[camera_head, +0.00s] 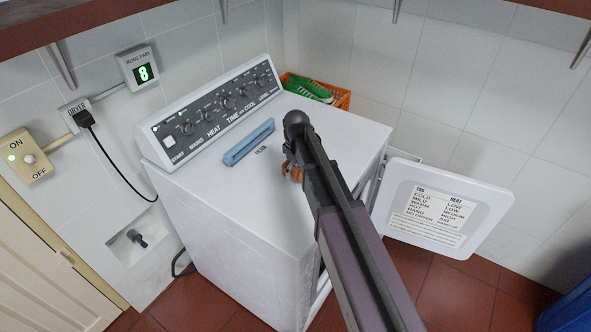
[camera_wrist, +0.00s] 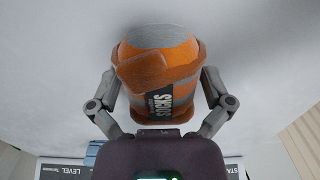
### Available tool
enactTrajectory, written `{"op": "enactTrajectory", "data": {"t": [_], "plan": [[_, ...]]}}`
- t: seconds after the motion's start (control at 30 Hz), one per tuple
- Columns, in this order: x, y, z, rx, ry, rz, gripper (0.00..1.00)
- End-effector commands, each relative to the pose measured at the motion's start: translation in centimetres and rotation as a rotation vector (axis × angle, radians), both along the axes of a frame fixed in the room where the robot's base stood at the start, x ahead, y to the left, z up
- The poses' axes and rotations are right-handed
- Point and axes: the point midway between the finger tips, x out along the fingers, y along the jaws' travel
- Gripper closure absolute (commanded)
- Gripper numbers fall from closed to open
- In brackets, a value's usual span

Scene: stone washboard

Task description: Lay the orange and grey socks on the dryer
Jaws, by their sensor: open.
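The orange and grey socks (camera_wrist: 160,70), a rolled bundle with a dark "SOCKS" label, rest against a white surface between the fingers of my gripper (camera_wrist: 160,82) in the wrist view. The fingers are spread, one on each side of the bundle. Contact at the fingertips is hard to tell. In the head view, only an orange edge of the socks (camera_head: 291,172) shows beside my arm, at the top of the white dryer (camera_head: 215,190). My arm hides the rest of the socks there.
A blue handle (camera_head: 249,142) marked "filter" is on the dryer top, left of my arm. An orange basket (camera_head: 343,101) with a green item (camera_head: 310,88) stands behind the dryer. The dryer door (camera_head: 480,215) hangs open at right. The left part of the top is clear.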

Motion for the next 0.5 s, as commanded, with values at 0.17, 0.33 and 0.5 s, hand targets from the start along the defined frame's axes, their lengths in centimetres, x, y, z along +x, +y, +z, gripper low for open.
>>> {"op": "enactTrajectory", "data": {"t": [0.17,0.33,0.5], "plan": [[0.0,0.0,0.4,0.0,0.0,0.0,0.0],[0.0,0.0,1.2,0.0,0.0,0.0,0.0],[0.0,0.0,2.5,0.0,0.0,0.0,0.0]]}}
